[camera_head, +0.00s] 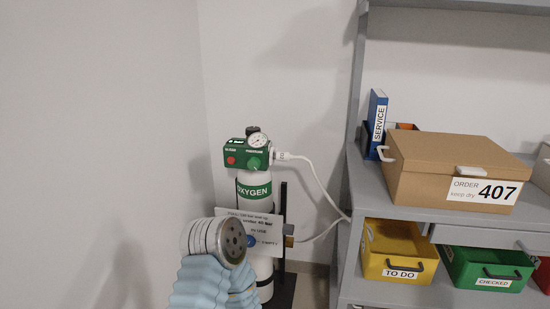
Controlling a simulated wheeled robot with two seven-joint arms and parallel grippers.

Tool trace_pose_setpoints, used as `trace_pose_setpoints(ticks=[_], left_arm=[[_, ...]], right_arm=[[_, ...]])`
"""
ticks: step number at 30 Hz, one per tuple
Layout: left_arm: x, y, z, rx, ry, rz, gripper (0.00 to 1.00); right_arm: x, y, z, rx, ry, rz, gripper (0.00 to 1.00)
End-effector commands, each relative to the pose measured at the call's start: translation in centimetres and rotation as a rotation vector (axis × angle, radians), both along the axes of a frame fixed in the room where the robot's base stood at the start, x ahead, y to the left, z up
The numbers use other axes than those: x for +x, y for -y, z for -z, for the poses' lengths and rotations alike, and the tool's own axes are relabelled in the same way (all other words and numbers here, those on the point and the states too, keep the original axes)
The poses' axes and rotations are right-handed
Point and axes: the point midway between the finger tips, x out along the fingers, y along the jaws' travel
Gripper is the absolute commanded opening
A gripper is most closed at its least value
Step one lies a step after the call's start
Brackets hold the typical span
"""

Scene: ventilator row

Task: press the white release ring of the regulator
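The green regulator (235,157) sits on top of the white oxygen cylinder (254,178), with a round gauge (258,140) and a red button on its front. The white release ring (274,156) appears to be at the regulator's right side, where the white hose (312,172) joins it; it is small and hard to make out. A part of my arm with a light blue sleeve and grey round end stands in front of the cylinder's lower part and hides some of it. No fingers of either gripper show.
A sign plate (276,222) hangs on the cylinder. The grey shelf (361,180) at the right carries a cardboard box (425,178) and a blue binder (376,112). Yellow (374,271) and green (462,273) bins stand below. The space left of the cylinder is clear up to the wall.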

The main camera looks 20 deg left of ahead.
Motion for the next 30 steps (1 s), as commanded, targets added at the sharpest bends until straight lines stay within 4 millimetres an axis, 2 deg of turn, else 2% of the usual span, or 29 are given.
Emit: trace_pose_setpoints(ticks=[1, 9, 30], left_arm=[[0.0, 0.0, 0.0, 0.0, 0.0, 0.0, 0.42], [0.0, 0.0, 0.0, 0.0, 0.0, 0.0, 0.0], [0.0, 0.0, 0.0, 0.0, 0.0, 0.0, 0.0]], right_arm=[[0.0, 0.0, 0.0, 0.0, 0.0, 0.0, 0.43], [0.0, 0.0, 0.0, 0.0, 0.0, 0.0, 0.43], [0.0, 0.0, 0.0, 0.0, 0.0, 0.0, 0.43]])
